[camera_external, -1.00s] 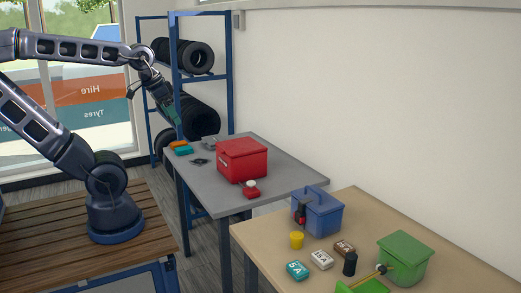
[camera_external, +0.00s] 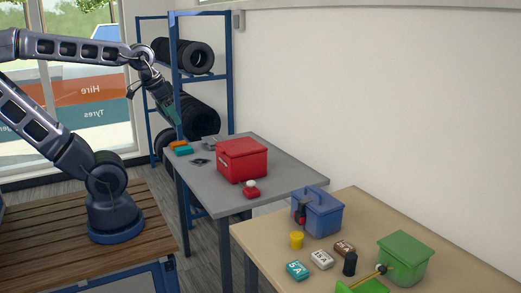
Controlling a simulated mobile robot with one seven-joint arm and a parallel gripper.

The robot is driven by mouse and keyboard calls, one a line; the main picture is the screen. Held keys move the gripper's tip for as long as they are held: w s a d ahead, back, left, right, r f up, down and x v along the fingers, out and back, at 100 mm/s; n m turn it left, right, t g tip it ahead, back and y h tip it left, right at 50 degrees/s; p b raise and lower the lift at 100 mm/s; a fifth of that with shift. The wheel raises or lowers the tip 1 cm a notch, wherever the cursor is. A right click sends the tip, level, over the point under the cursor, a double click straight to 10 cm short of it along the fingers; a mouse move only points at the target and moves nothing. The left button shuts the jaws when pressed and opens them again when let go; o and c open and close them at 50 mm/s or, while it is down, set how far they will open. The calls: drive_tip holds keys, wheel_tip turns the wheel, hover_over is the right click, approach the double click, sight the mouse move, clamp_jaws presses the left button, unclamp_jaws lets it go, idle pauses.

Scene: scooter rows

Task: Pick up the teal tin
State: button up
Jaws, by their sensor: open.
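A teal tin (camera_external: 298,270) with white lettering on its top lies at the front left of the wooden-topped table. A second small teal box (camera_external: 184,151) lies at the left end of the grey table, beside an orange item (camera_external: 178,144). I cannot tell whether it is also a tin. My gripper (camera_external: 174,118) hangs in the air above that left end of the grey table, with dark tyres behind it. It is open, with greenish fingers, and far from the lettered teal tin. The gap between its fingers is too small to see clearly.
On the wooden-topped table (camera_external: 262,236) are a white tin (camera_external: 321,259), a brown tin (camera_external: 344,248), a yellow cup (camera_external: 297,240), a black cylinder (camera_external: 350,264), a blue box (camera_external: 322,215) and a green box (camera_external: 405,260). A red box (camera_external: 242,160) stands on the grey table (camera_external: 290,172).

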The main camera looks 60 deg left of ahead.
drive_tip(key=shift+c, duration=0.2)
idle(0.3)
drive_tip(key=c, duration=0.8)
drive_tip(key=shift+o, duration=0.2)
drive_tip(key=shift+w+d, duration=0.1)
